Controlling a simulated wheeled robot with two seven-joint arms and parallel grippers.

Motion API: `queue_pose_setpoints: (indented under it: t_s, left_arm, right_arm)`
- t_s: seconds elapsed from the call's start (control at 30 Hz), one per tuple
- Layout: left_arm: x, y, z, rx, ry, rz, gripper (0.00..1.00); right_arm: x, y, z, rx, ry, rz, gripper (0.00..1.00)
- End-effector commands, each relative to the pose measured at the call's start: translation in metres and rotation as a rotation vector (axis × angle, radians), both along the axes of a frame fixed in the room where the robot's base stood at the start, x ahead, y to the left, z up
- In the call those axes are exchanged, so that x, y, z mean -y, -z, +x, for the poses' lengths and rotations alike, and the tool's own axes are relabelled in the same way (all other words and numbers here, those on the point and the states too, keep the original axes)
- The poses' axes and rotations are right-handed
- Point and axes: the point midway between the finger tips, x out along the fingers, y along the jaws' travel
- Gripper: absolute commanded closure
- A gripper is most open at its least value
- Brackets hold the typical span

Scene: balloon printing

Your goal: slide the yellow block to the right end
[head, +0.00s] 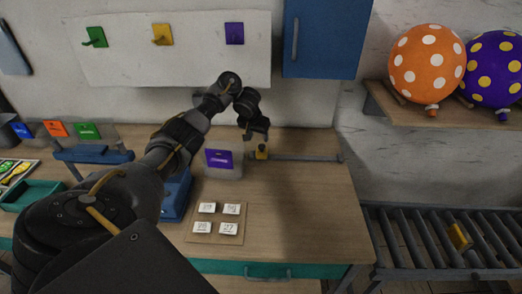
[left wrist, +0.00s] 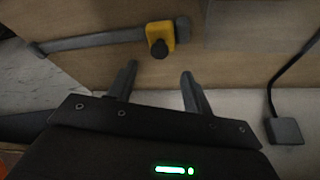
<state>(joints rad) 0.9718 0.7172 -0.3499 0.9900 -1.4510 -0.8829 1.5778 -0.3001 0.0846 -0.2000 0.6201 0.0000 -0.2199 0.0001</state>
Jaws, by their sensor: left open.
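The yellow block (head: 262,154) sits near the left end of a grey rail (head: 308,157) at the back of the wooden table. In the left wrist view the yellow block (left wrist: 161,33) has a dark round knob (left wrist: 159,49) facing my gripper, and the rail (left wrist: 95,40) runs off to the left of the picture. My left gripper (head: 256,138) is at the block in the head view. In the left wrist view its open fingers (left wrist: 157,78) point at the knob, with a gap between them and it. My right gripper is not in view.
A purple card (head: 219,158) stands left of the block, with number tiles (head: 217,219) on the table in front. A blue cabinet (head: 325,38) hangs above the rail. A roller conveyor (head: 440,238) is at the right. The table right of the block, in front of the rail, is clear.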

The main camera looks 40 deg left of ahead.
Motion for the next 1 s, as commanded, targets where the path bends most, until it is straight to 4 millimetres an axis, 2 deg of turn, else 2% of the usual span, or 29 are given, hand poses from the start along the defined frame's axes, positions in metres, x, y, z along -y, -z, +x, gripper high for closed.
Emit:
queue_pose_setpoints:
  t_s: [0.03,0.1,0.17,0.4,0.57,0.83,1.0]
  left_arm:
    - [0.0,0.017,0.004,0.001,-0.001,-0.003,0.5]
    - [-0.001,0.026,0.007,0.0,0.0,-0.003,0.5]
    - [-0.002,0.03,0.011,-0.003,-0.001,-0.004,0.5]
    - [-0.005,0.058,0.023,-0.001,-0.001,-0.004,0.5]
    - [-0.006,0.065,0.026,-0.001,0.0,-0.001,0.5]
    - [-0.006,0.066,0.027,0.0,0.001,-0.001,0.5]
    - [-0.006,0.066,0.027,0.0,0.0,-0.001,0.72]
  right_arm:
    - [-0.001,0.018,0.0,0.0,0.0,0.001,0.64]
    - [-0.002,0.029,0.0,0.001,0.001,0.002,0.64]
    - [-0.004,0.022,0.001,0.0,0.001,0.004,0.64]
    - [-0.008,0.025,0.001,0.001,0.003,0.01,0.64]
    - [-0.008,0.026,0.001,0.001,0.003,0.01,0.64]
    - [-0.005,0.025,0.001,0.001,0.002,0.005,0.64]
    - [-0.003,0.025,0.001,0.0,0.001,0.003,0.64]
